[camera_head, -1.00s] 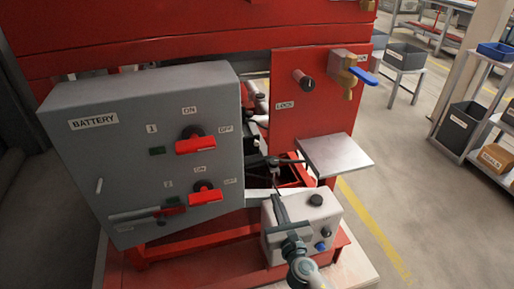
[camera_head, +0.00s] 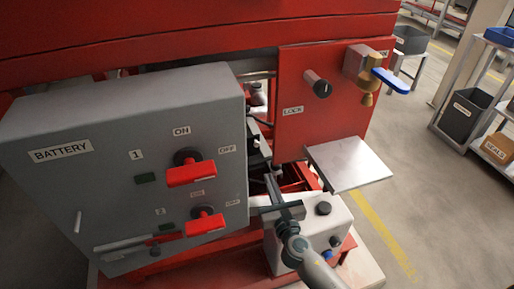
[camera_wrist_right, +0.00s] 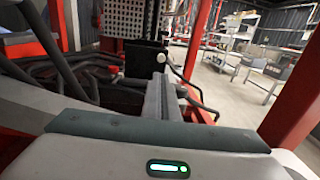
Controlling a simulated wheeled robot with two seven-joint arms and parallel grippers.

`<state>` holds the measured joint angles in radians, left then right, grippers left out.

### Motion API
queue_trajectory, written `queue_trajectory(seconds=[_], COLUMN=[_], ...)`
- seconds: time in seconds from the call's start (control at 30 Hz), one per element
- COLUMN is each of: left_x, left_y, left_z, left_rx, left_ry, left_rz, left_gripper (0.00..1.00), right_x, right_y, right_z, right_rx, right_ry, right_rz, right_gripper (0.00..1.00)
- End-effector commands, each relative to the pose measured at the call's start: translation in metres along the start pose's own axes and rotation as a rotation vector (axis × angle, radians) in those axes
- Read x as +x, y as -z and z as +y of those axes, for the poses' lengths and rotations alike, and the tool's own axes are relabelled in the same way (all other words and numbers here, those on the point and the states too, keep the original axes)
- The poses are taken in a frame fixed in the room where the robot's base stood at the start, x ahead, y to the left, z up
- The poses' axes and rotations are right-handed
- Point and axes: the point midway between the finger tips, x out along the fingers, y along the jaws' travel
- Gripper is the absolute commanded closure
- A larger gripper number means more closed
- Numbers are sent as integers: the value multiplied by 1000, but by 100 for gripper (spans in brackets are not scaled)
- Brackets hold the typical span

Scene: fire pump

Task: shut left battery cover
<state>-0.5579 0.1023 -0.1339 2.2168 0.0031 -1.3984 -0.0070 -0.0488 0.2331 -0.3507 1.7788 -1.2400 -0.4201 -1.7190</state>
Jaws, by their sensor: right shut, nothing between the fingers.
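A grey box labelled BATTERY (camera_head: 120,165), with red switches on its front, stands at left in the head view. I cannot single out a separate left battery cover; dark parts (camera_head: 258,150) sit in the gap right of the box, partly hidden. My right gripper (camera_head: 270,186) is at the mouth of this gap, over the rear left edge of a white tank (camera_head: 312,232). Its fingers are shut and empty, pointing inward. In the right wrist view the shut fingers (camera_wrist_right: 161,92) point toward a dark box-like part (camera_wrist_right: 143,58). My left gripper is out of view.
A red LOCK panel (camera_head: 310,125) with a blue-handled valve (camera_head: 390,80) and a grey shelf plate (camera_head: 348,164) bound the gap on the right. Black hoses (camera_wrist_right: 85,75) and red posts (camera_wrist_right: 292,95) crowd the wrist view. Open floor lies at right.

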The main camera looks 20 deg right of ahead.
Motion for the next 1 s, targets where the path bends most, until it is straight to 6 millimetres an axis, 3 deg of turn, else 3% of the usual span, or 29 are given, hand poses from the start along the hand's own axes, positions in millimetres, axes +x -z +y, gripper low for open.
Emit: queue_trajectory(seconds=[0.57, 0.77, 1.0], left_x=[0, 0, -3], left_y=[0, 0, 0], left_z=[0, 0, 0], left_rx=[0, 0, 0], left_ry=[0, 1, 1], left_rz=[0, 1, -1], left_gripper=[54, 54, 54], right_x=[7, 27, 67], right_y=[0, -1, 0], right_z=[0, 0, 0], right_rx=[0, -1, 0], right_ry=[0, 1, 1], right_rz=[0, -2, -1], right_gripper=[100, 100, 100])
